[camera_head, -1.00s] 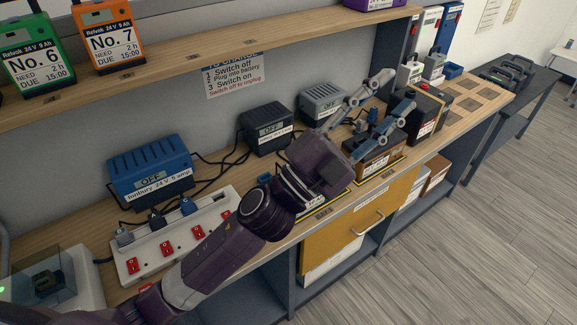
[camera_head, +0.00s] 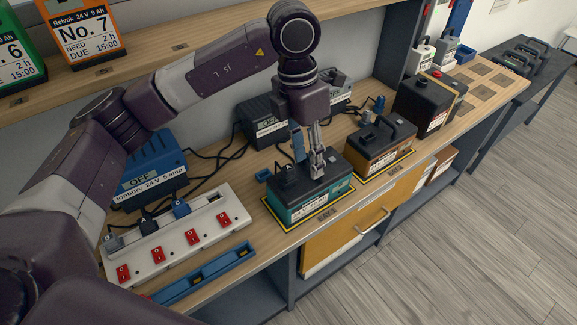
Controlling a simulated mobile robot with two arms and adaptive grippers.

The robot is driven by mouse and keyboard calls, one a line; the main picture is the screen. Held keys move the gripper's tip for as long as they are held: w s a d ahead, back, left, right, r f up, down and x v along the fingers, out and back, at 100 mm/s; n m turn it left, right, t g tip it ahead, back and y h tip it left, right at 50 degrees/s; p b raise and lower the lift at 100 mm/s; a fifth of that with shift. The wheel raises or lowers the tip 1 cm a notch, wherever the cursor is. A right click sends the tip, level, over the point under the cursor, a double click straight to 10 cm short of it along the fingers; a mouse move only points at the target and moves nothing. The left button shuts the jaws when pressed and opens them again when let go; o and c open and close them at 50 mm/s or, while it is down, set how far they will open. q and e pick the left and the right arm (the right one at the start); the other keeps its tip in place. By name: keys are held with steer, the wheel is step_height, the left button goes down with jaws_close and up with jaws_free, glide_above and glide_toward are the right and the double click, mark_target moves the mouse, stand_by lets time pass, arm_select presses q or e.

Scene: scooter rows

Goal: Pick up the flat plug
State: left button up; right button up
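My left gripper (camera_head: 308,160) hangs fingers-down from above, at the teal battery (camera_head: 312,202) on the bench. Its two fingers look apart, with no held thing visible between them. The fingers overlap the top of the battery, and I cannot tell whether they touch it. A black piece (camera_head: 288,171) sits on the battery's top left, beside the fingers. A small flat blue piece (camera_head: 263,175) lies on the bench left of the battery. A blue connector (camera_head: 379,104) stands behind the brown battery (camera_head: 378,150). I cannot tell for sure which of these is the flat plug. My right gripper is not in view.
A white power strip (camera_head: 175,240) with red switches and several plugs stands at the left front. A blue charger (camera_head: 150,170) and dark chargers with cables line the back. A shelf runs above.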

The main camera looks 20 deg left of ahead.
mark_target(288, 167)
arm_select(q)
steer(key=shift+n+y, duration=0.3)
steer(key=shift+y, duration=0.5)
steer(key=a, duration=0.1)
steer(key=w+a, duration=0.1)
steer(key=a+r, duration=0.1)
steer(key=a, duration=0.1)
steer(key=shift+w, duration=0.2)
steer(key=shift+a+f, duration=0.2)
steer(key=shift+f, duration=0.05)
step_height(288, 167, down, 6)
steer(key=p, duration=0.2)
steer(key=shift+s+f+p, duration=0.15)
steer(key=shift+p, duration=0.2)
steer(key=shift+f, duration=0.35)
steer(key=shift+c, duration=0.3)
jaws_close()
